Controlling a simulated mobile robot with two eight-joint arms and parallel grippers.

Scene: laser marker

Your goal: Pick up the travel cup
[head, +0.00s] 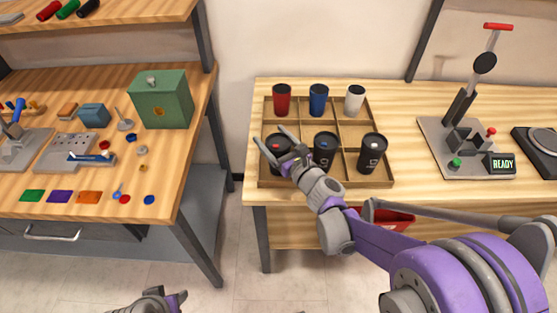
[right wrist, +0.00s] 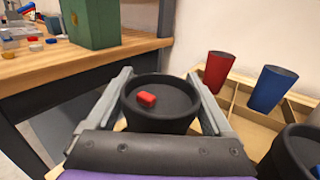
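Several travel cups stand in a wooden divided tray (head: 262,180). The front row holds black cups: the left one with a red lid tab (head: 275,158), the middle one with a blue tab (head: 325,150), and the right one (head: 373,152). My right gripper (head: 270,135) is spread around the front-left black cup. In the right wrist view this cup (right wrist: 160,105) sits between the two fingers, close to both; contact is unclear. Its lower part is hidden. My left gripper (head: 165,300) shows only partly at the bottom edge, away from the cups.
Red (head: 282,98), blue (head: 318,99) and white (head: 354,99) cups stand in the back row. A marking machine (head: 465,140) with a READY display stands to the right. A red bin (head: 392,217) is below the table edge. A cluttered workbench (head: 195,130) stands left.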

